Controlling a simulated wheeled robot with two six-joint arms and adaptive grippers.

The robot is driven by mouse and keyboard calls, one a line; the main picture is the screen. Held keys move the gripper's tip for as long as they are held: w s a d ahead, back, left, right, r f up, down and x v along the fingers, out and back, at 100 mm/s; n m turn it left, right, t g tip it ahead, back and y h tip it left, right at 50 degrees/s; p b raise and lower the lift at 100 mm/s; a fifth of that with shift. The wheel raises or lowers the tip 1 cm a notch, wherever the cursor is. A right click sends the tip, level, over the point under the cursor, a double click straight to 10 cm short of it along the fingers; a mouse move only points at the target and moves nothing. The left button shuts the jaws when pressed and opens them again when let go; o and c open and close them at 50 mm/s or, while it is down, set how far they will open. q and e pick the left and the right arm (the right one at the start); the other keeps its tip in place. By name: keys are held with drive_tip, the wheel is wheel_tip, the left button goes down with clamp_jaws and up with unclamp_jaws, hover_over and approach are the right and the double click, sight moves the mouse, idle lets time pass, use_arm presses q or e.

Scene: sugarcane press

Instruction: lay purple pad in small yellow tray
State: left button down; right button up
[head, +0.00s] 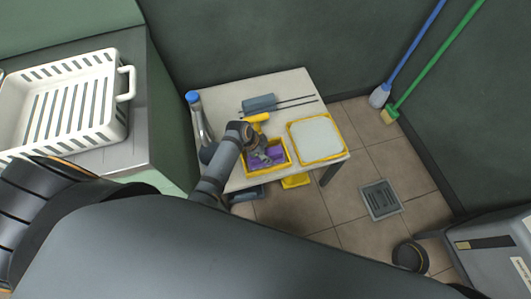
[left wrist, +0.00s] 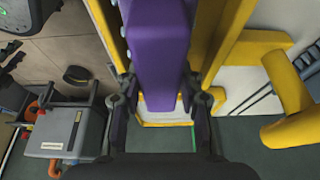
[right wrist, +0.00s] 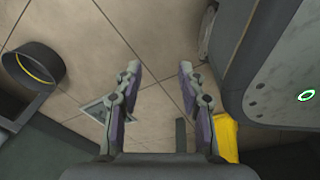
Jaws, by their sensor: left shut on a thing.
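The purple pad (left wrist: 158,50) is between the fingers of my left gripper (left wrist: 160,95), which is shut on it. In the head view, my left gripper (head: 262,156) is over the small yellow tray (head: 284,167), and the purple pad (head: 275,152) shows within the tray's outline. Yellow tray walls (left wrist: 232,30) run on both sides of the pad in the left wrist view. I cannot tell whether the pad touches the tray floor. My right gripper (right wrist: 158,75) is open and empty, above the tiled floor.
The white table (head: 285,85) also bears a larger yellow-rimmed board (head: 316,138), a yellow-handled tool (head: 258,118), a grey-blue tool with two rods (head: 262,103) and a blue-capped bottle (head: 196,105). A white crate (head: 75,105) stands on the left counter. A floor drain (head: 381,199) lies right.

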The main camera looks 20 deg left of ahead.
use_arm(q)
drive_tip(key=c, duration=0.8)
unclamp_jaws()
drive_tip(key=shift+c, duration=0.2)
drive_tip(key=shift+r, duration=0.15)
drive_tip(key=p+v, duration=0.2)
drive_tip(key=v, duration=0.5)
drive_tip(key=shift+r, duration=0.15)
drive_tip(key=p+v, duration=0.1)
drive_tip(key=v, duration=0.3)
drive_tip(key=shift+s+a+r, duration=0.1)
drive_tip(key=shift+r, duration=0.2)
use_arm(e)
drive_tip(key=s, duration=0.1)
drive_tip(key=s+r, duration=0.1)
drive_tip(key=s, duration=0.1)
drive_tip(key=shift+s+r, duration=0.4)
